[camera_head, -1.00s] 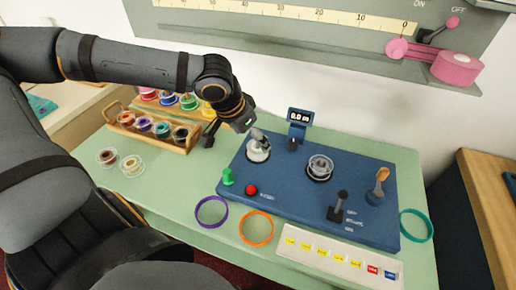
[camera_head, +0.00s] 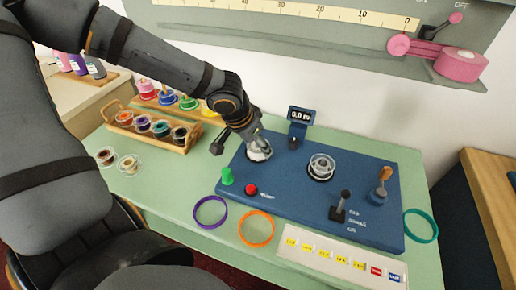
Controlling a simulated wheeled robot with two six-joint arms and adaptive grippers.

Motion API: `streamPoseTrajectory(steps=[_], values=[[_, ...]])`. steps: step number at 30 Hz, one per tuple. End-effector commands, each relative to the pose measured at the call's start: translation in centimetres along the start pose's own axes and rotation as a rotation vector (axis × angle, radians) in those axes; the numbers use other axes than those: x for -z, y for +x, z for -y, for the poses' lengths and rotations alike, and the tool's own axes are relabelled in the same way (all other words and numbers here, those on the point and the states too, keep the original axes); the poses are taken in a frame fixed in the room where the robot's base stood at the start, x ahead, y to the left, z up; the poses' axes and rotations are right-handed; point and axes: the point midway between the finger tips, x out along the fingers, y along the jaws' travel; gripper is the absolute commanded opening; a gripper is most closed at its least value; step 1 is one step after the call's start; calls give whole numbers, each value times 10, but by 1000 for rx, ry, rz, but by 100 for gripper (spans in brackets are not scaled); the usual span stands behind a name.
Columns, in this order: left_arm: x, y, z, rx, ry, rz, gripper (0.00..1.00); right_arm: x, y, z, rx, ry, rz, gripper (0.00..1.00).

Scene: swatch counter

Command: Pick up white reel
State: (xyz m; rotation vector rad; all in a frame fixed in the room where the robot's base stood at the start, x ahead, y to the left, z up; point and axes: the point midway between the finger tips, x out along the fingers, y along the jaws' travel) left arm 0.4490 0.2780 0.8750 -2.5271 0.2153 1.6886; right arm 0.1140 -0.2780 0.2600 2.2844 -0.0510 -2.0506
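The white reel (camera_head: 259,155) sits at the left end of the blue machine (camera_head: 290,190). It is partly covered by my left gripper (camera_head: 257,146), whose grey fingers are down at its top. The fingers overlap the reel in the head view, and their gap is too small and hidden to judge, so I cannot tell whether they grip it. A second, clear and pale reel (camera_head: 321,166) sits on the machine to the right, apart from the gripper. My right gripper is not in view.
A wooden rack (camera_head: 182,149) of coloured reels stands left of the machine, with two loose reels (camera_head: 128,164) in front. A display (camera_head: 300,115), lever (camera_head: 340,207) and green peg (camera_head: 227,176) rise nearby. Purple (camera_head: 210,212), orange (camera_head: 256,229) and teal (camera_head: 420,226) rings lie around the machine.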

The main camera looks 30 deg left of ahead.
Motion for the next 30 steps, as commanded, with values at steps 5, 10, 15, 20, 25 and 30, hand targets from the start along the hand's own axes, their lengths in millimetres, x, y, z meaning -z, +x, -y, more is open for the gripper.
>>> streamPoseTrajectory(steps=[5, 10, 15, 20, 25, 30], values=[[0, 0, 0, -1, 0, 0, 30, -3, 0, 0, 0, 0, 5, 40], [0, 0, 0, -1, 0, 1, 30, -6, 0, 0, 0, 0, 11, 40], [8, -19, 0, 0, -1, -2, 30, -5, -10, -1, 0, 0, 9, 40], [24, -56, 0, 2, -1, -3, 30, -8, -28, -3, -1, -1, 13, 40], [35, -84, 0, 2, -2, -1, 30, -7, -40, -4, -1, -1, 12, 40], [39, -93, 0, 1, 0, 0, 30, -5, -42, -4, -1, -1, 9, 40]])
